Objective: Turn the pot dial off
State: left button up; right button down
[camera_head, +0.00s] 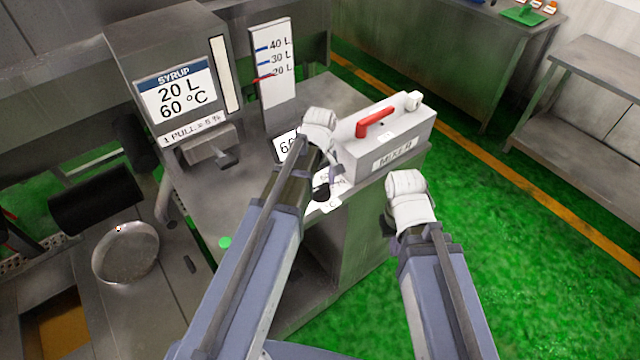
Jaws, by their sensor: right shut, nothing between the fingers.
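A black knob (320,193), which looks like the dial, sits on the front of the metal station beside a white label (334,187); my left arm partly covers this area. A white display (286,146) reading "66", partly hidden, is just above. My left gripper (320,128) is over the station top, between the display and the mixer box; its fingertips are not clear. My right gripper (407,190) is right of the station, in front of the mixer box, over the green floor. It is shut and empty.
A syrup dispenser (176,90) and a level gauge (273,65) stand behind. A round metal pan (126,252) is at left. Open green floor (540,265) lies right, before a metal table (600,70).

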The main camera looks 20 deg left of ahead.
aim_at(320, 188)
pick_arm(q)
jog(key=shift+o, duration=0.6)
jog(key=shift+r, duration=0.15)
notch_tip(320, 188, up, 8)
jog(key=p, duration=0.8)
jog(key=shift+f, duration=0.2)
jog(key=s+d+f+m+y+b, duration=0.1)
jog(key=s+d+f+m+b, duration=0.1)
jog(key=s+d+m, duration=0.8)
jog(key=shift+s+d+f+m+b, duration=0.4)
jog(key=shift+s+m+b, duration=0.1)
jog(key=shift+s+m, duration=1.7)
